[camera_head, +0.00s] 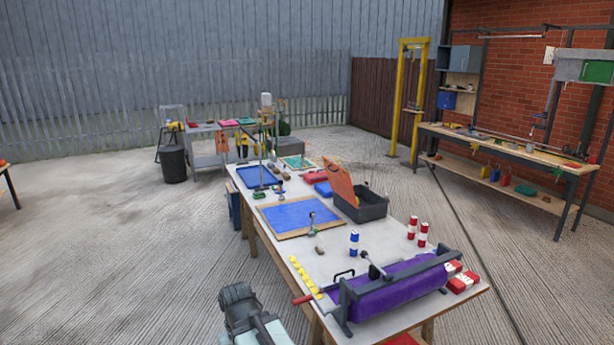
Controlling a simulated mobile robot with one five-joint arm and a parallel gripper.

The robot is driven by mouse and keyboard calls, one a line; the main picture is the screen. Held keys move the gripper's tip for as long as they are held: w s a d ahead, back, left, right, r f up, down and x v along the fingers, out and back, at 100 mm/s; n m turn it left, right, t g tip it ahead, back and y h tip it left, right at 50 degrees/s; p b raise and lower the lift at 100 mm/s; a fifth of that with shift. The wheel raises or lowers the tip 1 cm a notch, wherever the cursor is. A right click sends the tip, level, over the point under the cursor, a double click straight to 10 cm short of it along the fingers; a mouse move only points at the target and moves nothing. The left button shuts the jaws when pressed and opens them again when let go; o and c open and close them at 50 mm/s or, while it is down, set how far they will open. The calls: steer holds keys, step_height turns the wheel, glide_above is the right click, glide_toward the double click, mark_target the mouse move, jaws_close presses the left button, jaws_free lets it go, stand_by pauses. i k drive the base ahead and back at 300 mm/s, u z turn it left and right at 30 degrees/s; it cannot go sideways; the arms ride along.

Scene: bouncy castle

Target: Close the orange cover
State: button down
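The orange cover (339,186) stands raised and tilted at the left edge of a dark grey open box (372,210). The box sits on the far right part of the long white-topped table. The inside of the box is mostly hidden at this angle. The dark end of my arm, with my gripper (238,298), shows at the bottom left, beside the near left side of the table. It is well apart from the cover and the box. Its fingers cannot be made out.
The table (385,236) also holds a purple roller (390,290) in a grey frame, a blue mat (287,214), red-and-white cans (412,228) and a blue-and-white can (354,242). A workbench (500,150) stands at the right wall.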

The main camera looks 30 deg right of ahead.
mark_target(340, 179)
steer(key=z, duration=0.15)
steer(key=i, duration=3.4)
